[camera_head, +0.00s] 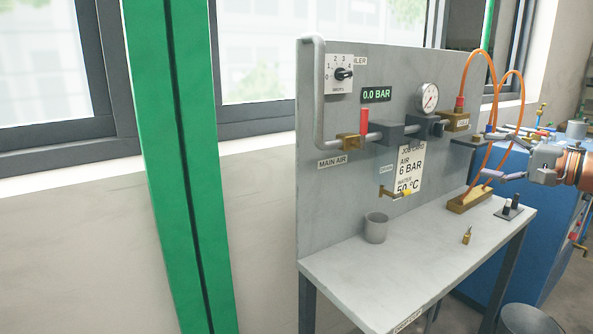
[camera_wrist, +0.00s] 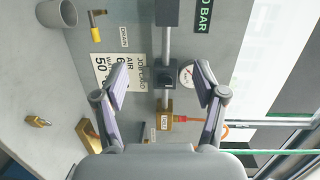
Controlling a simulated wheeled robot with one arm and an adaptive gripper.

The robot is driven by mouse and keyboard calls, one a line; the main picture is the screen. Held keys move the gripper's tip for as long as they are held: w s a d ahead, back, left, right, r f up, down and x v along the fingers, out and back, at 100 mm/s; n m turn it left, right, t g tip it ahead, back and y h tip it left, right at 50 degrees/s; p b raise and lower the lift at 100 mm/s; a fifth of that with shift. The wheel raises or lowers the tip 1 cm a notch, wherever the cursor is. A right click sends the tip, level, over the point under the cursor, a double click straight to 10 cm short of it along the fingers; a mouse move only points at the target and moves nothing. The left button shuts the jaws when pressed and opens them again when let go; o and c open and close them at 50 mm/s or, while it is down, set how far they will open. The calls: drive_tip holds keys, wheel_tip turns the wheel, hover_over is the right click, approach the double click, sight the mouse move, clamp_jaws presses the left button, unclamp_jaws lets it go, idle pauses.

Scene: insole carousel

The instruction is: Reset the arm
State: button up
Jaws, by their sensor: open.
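My gripper (camera_head: 487,156) is at the right of the head view, in front of the right end of the panel. Its two fingers are spread wide and it holds nothing. In the wrist view my gripper (camera_wrist: 160,82) shows both fingers apart, with the panel's pipe and a dark square block (camera_wrist: 165,78) seen between them. The block looks beyond the fingers; I cannot tell the distance. Most of my arm is outside the head view.
A grey panel (camera_head: 345,215) stands on a workbench (camera_head: 350,268). It carries a red-handled valve (camera_head: 364,120), a dial gauge (camera_head: 427,97) and a job card. A grey cup (camera_head: 376,228) and small brass fitting (camera_head: 467,236) stand on the bench. Orange hoses (camera_head: 497,85) loop close to my gripper.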

drive_tip(key=s+a+f+n+g, duration=0.1)
drive_tip(key=a+n+g, duration=0.1)
drive_tip(key=a, duration=0.6)
drive_tip(key=s+a+f+n+g+y, duration=0.1)
drive_tip(key=a+f+g, duration=0.15)
drive_tip(key=a, duration=0.45)
drive_tip(key=s+a+n+g, duration=0.1)
drive_tip(key=a+n+g, duration=0.1)
drive_tip(key=a, duration=0.6)
drive_tip(key=s+a+f+n+g+h, duration=0.3)
drive_tip(key=s+a+f+g, duration=0.2)
drive_tip(key=s+a+f, duration=0.5)
drive_tip(key=s+a+f+n+g+h, duration=0.15)
drive_tip(key=s+f+h, duration=0.25)
drive_tip(key=s+f, duration=0.7)
drive_tip(key=s+d+f+g+h, duration=0.2)
drive_tip(key=s+d+f, duration=0.2)
drive_tip(key=s, duration=0.4)
drive_tip(key=s+d+f+g+h, duration=0.1)
drive_tip(key=s+d+f+h, duration=0.25)
drive_tip(key=s, duration=0.35)
drive_tip(key=s+p+v, duration=0.2)
drive_tip(key=p+v, duration=0.7)
drive_tip(key=s+d+r+p+v, duration=0.1)
drive_tip(key=s+p+v, duration=0.1)
drive_tip(key=p+v, duration=0.7)
drive_tip(key=shift+s+t+y, duration=0.2)
drive_tip(key=shift+t+y, duration=0.15)
drive_tip(key=shift+t, duration=0.05)
drive_tip(key=shift+n, duration=0.25)
